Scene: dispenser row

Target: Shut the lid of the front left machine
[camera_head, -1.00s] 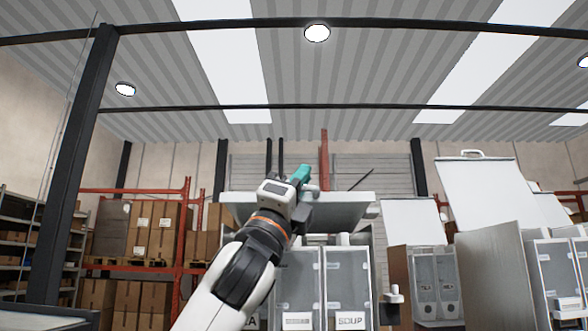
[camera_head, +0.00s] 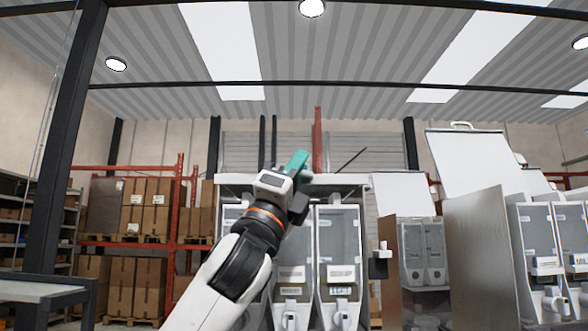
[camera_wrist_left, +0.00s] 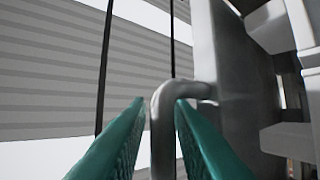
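The front left machine stands at the centre of the head view, with clear-fronted compartments (camera_head: 339,238) and small dispensing spouts below. Its lid (camera_head: 338,181) shows as a thin, nearly level slab across the top. My left gripper (camera_head: 297,161) is at the lid's near edge, left of centre, its teal fingers pointing up. In the left wrist view, the two teal fingers (camera_wrist_left: 158,104) are apart on either side of a bent grey metal handle (camera_wrist_left: 164,118) on the lid (camera_wrist_left: 228,65). A narrow gap shows beside the left finger. My right gripper is in no view.
More machines stand to the right, one near (camera_head: 545,265) and one farther back (camera_head: 422,252), each with a raised white lid (camera_head: 470,168). Boxes on a red rack (camera_head: 146,207) stand behind left.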

